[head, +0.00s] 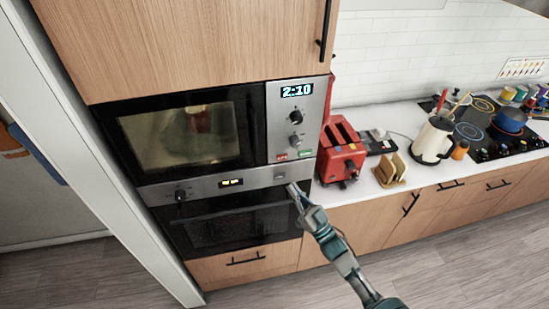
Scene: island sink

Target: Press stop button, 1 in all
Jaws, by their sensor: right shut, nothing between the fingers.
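The microwave (185,137) is built into the wooden cabinet, and its display (296,90) reads 2:10. Two knobs sit below the display on its steel panel. At the panel's bottom are a small red button (281,156), on the left, and a green button (305,153), on the right; their lettering is too small to read surely. My right gripper (293,189) is shut and empty. In the picture its tips are below the two buttons, by the right end of the oven's control strip; I cannot tell whether they touch it. My left gripper is not in view.
An oven (235,228) with a lit display sits under the microwave. To the right, the counter holds a red toaster (343,150), a toast rack (389,170), a white kettle (433,140) and a hob with a blue pot (511,119). Floor is clear in front.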

